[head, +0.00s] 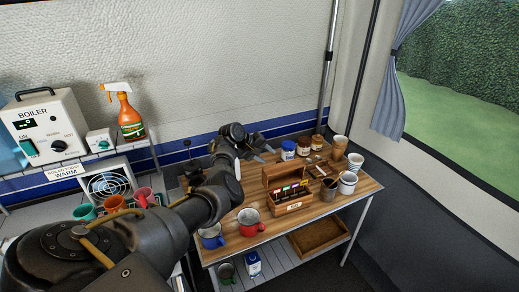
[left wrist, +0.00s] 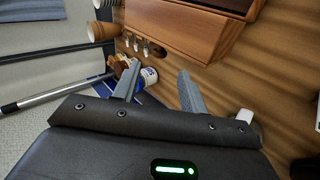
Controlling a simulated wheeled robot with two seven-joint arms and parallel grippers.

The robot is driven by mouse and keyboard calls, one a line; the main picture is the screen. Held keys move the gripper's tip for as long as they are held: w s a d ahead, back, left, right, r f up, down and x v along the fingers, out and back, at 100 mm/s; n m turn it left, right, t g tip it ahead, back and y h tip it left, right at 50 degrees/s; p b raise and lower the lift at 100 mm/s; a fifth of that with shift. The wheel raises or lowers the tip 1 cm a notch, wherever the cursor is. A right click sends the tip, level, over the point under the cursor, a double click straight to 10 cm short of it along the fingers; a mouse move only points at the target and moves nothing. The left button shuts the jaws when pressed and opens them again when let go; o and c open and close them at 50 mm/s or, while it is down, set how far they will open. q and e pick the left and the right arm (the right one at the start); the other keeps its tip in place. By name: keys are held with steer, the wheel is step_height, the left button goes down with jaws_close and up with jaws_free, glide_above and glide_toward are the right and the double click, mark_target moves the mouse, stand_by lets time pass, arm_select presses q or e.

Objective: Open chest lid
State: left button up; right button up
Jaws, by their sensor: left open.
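The wooden chest (head: 292,206) stands on the wooden table. Its lid (head: 285,173) is raised at the back, and several colored packets show inside. In the left wrist view the wooden chest (left wrist: 185,28) fills the top middle, cut off by the frame edge. My left gripper (head: 264,153) is behind the chest, above the back of the table. Its two fingers (left wrist: 160,80) are apart with nothing held between them, and they look clear of the lid. My right gripper is not in view.
Red (head: 250,222) and blue (head: 211,237) mugs stand front left of the chest. Jars (head: 303,147) stand behind it, and cups (head: 347,183) stand to its right. A boiler (head: 45,128) and an orange spray bottle (head: 128,118) are on the left.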

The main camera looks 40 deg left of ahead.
arm_select(q)
steer(key=shift+v, duration=1.95)
steer(key=shift+f, duration=0.15)
